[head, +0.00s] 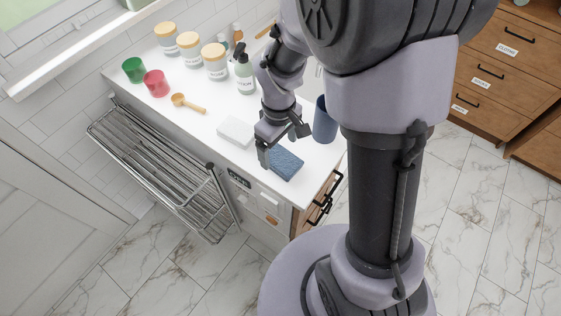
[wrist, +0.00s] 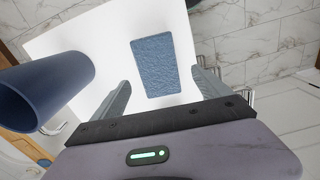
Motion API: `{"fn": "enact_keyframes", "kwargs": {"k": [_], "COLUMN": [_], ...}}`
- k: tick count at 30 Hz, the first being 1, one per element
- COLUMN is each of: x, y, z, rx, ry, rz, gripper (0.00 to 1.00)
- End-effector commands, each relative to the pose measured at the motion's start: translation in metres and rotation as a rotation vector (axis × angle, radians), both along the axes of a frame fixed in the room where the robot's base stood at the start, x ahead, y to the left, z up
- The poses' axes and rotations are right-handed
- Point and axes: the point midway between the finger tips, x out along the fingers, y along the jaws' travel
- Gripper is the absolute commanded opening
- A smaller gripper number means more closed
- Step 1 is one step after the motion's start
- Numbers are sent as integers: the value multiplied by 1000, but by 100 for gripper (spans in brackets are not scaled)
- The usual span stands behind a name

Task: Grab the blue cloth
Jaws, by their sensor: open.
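The blue cloth (head: 286,164) lies flat on the white counter (head: 190,118) near its front right corner. It is a textured blue rectangle, and in the wrist view the cloth (wrist: 154,66) lies beyond and between my two fingers. My gripper (head: 281,146) is open and empty, just above the counter beside the cloth. In the wrist view my gripper (wrist: 160,92) shows its fingers spread wider than the cloth. I cannot tell the exact height of the fingertips over it.
A blue cup (head: 325,122) stands right of the cloth; it is large at left in the wrist view (wrist: 45,88). A white block (head: 235,131) lies left of the cloth. Jars, bottles, coloured cups and a wooden scoop (head: 188,103) stand farther back. A metal rack (head: 165,165) hangs in front.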

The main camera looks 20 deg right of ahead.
Motion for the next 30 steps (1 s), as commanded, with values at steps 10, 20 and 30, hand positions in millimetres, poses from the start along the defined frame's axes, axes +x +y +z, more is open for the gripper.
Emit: {"fn": "enact_keyframes", "kwargs": {"k": [10, 20, 30], "x": [-3, -3, -3], "y": [-4, -4, -4], "z": [-44, -43, -41], "rx": [-1, -1, -1], "ry": [1, 1, 1], "rz": [-1, -1, -1], "gripper": [87, 36, 21]}}
